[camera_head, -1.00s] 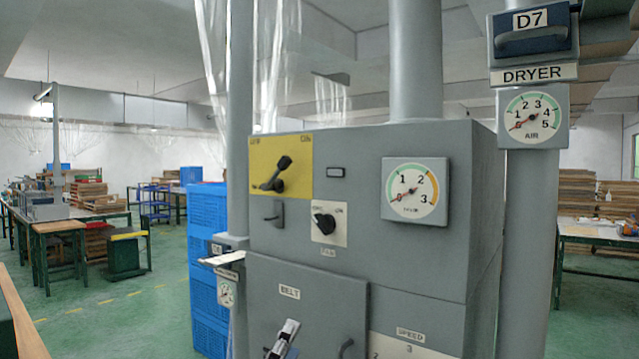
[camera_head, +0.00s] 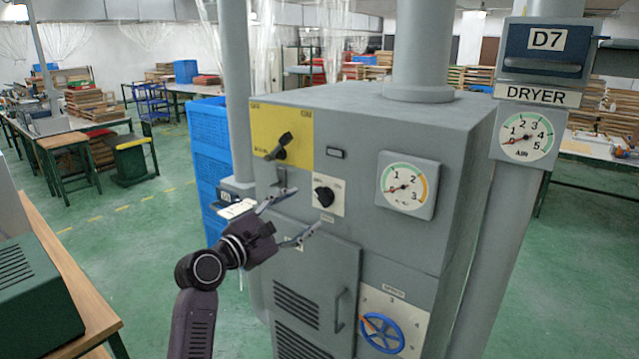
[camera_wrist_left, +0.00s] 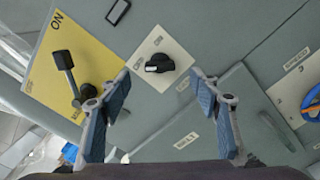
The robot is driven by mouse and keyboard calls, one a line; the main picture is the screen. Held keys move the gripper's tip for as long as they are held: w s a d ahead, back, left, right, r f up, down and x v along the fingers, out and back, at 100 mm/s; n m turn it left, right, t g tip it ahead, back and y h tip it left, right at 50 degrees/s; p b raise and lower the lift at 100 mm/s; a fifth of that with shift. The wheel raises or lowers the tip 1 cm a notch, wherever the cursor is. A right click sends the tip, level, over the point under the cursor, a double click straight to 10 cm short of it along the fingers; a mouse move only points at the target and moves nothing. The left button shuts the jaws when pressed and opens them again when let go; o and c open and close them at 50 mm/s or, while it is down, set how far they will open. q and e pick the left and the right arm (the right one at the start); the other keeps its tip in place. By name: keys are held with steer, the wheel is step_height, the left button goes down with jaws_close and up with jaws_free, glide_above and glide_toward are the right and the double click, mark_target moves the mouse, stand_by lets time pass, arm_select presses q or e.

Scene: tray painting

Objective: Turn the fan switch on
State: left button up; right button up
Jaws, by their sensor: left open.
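The fan switch (camera_head: 323,195) is a black rotary knob on a small white plate on the front of the grey machine. It also shows in the left wrist view (camera_wrist_left: 159,63), just beyond the gap between my fingertips. My left gripper (camera_head: 304,209) is open and empty in front of the machine, to the lower left of the knob in the head view. Its two fingers also show spread apart in the left wrist view (camera_wrist_left: 159,80). The fingers appear apart from the knob. My right gripper is not in view.
A black lever (camera_head: 280,147) on a yellow plate (camera_head: 300,137) is up and left of the knob. A round gauge (camera_head: 404,186) is to its right. Below are a door handle (camera_head: 339,310) and a blue handwheel (camera_head: 382,333). Blue crates (camera_head: 206,160) stand behind left.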

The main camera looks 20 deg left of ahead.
mark_target(321, 199)
arm_select(q)
steer(key=shift+p+x, duration=1.15)
steer(key=shift+x, duration=2.75)
steer(key=shift+f, duration=0.1)
steer(key=c, duration=1.2)
